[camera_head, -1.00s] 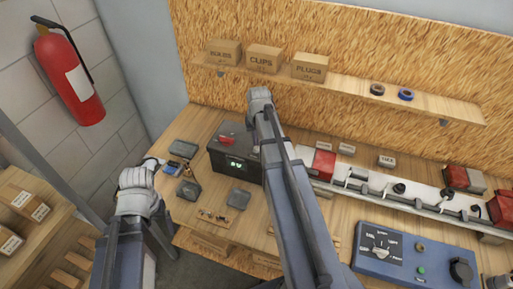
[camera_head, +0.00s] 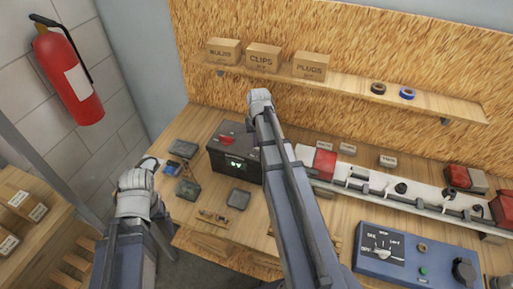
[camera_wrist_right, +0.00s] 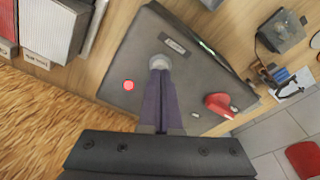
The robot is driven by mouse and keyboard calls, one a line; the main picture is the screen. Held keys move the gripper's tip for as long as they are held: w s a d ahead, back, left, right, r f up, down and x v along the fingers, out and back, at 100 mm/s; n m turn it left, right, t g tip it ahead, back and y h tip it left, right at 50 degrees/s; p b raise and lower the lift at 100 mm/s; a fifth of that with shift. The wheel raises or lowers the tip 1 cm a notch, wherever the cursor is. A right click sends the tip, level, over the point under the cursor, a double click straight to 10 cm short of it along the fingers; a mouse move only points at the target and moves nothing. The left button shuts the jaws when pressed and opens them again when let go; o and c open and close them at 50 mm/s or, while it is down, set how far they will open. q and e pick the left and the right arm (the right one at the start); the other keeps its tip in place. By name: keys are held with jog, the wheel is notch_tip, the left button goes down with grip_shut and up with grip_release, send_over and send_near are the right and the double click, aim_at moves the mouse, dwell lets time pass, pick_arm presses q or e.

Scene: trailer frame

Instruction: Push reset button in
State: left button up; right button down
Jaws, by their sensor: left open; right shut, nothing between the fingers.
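The dark box (camera_head: 225,162) with a green display and a red lever stands on the bench in the head view. In the right wrist view, the box top (camera_wrist_right: 200,80) carries a red round button or lamp (camera_wrist_right: 128,85), the red lever (camera_wrist_right: 220,104), and a pale round button (camera_wrist_right: 160,62) beside a small label too small to read. My right gripper (camera_wrist_right: 160,72) is shut and empty, its tips at the pale button; I cannot tell whether they touch it. The right arm hides them in the head view. My left gripper (camera_head: 150,163) is open at the bench's left end, its fingers mostly hidden.
Small dark boxes (camera_head: 238,198) lie in front of the dark box. A white rail (camera_head: 400,200) with red blocks and a blue control panel (camera_head: 400,250) are at the right. A shelf (camera_head: 340,84) with cartons is behind. A fire extinguisher (camera_head: 68,75) hangs at the left.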

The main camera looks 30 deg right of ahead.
jog(key=shift+f+b, duration=0.45)
jog(key=shift+f, duration=0.1)
jog(key=shift+r, duration=0.1)
notch_tip(320, 180, up, 7)
jog(key=p, duration=0.7)
dwell(0.4)
dwell(0.3)
jog(key=shift+a+f, duration=0.25)
jog(key=s+a+f+n+b, duration=0.2)
jog(key=s+a+f+b, duration=0.3)
jog(key=a, duration=0.5)
jog(key=s+a+f+n+g+b, duration=0.1)
jog(key=s+a+f+n+b, duration=0.2)
jog(key=s+a+f+b, duration=0.3)
jog(key=s+a+f+n+g+b, duration=0.1)
jog(key=s+a+f+b, duration=0.4)
jog(key=a, duration=0.9)
jog(key=shift+s+f+n+h+b, duration=0.2)
jog(key=shift+f+n+h+b, duration=0.1)
jog(key=shift+f+n+b, duration=0.5)
